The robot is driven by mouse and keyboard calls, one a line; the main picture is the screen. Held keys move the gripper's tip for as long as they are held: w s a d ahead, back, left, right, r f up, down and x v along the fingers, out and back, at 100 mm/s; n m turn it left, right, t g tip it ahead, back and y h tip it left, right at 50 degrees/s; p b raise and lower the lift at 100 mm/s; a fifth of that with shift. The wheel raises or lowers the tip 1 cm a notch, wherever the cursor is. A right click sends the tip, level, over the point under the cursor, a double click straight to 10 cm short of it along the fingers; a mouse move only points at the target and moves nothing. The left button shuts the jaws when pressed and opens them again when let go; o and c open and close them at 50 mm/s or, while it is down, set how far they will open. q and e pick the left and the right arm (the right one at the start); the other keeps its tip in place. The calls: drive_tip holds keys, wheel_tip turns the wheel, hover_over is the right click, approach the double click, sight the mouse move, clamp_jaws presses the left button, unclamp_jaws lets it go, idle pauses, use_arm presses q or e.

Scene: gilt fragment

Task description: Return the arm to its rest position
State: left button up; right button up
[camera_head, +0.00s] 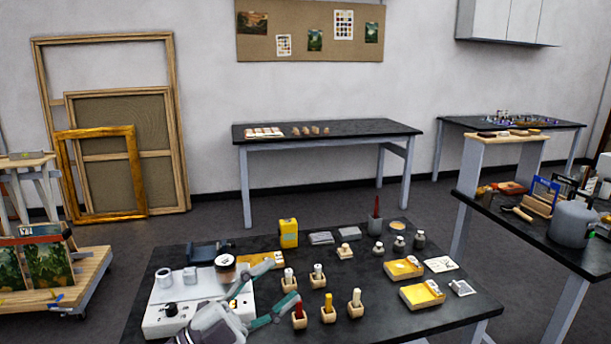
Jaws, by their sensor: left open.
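My left gripper (286,280) reaches in at the bottom left over the near black table (385,325). Its grey body and two teal fingers show, with the fingers spread apart. A white-topped tool in a small wooden block (289,279) appears between or just beyond the fingertips; I cannot tell whether they touch it. Nothing is seen held. The gripper's body covers part of a white device (165,320) on the table. My right gripper is not in view.
Several block-held tools, a yellow container (288,233), yellow boxes (403,268) and a dark cup with a red tool (375,224) crowd the near table. A side table (530,234) with a grey pot (573,224) stands at right. Frames (110,130) lean on the wall.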

use_arm(q)
drive_tip(key=w+a+f+n+t+y, duration=0.2)
drive_tip(key=a+f+n+t+y, duration=0.8)
drive_tip(key=n+y, duration=0.65)
drive_tip(key=s+a+f+n+g+y, duration=0.2)
drive_tip(key=a+f+g, duration=0.1)
drive_tip(key=f+g, duration=0.15)
drive_tip(key=s+a+f+n+g+y, duration=0.1)
drive_tip(key=s+a+f+n+g, duration=0.15)
drive_tip(key=f, duration=0.25)
drive_tip(key=s+f+g, duration=0.6)
drive_tip(key=s+f, duration=0.1)
drive_tip(key=s, duration=0.3)
drive_tip(key=s+f+g, duration=0.5)
drive_tip(key=s+f, duration=0.2)
drive_tip(key=s, duration=0.4)
wheel_tip(320, 180, down, 29)
drive_tip(key=s+g, duration=0.2)
drive_tip(key=s, duration=0.1)
drive_tip(key=s+a+f+g, duration=0.1)
drive_tip(key=s+a+f, duration=0.2)
drive_tip(key=s+f, duration=1)
drive_tip(key=shift+s+f, duration=0.35)
drive_tip(key=shift+s, duration=0.9)
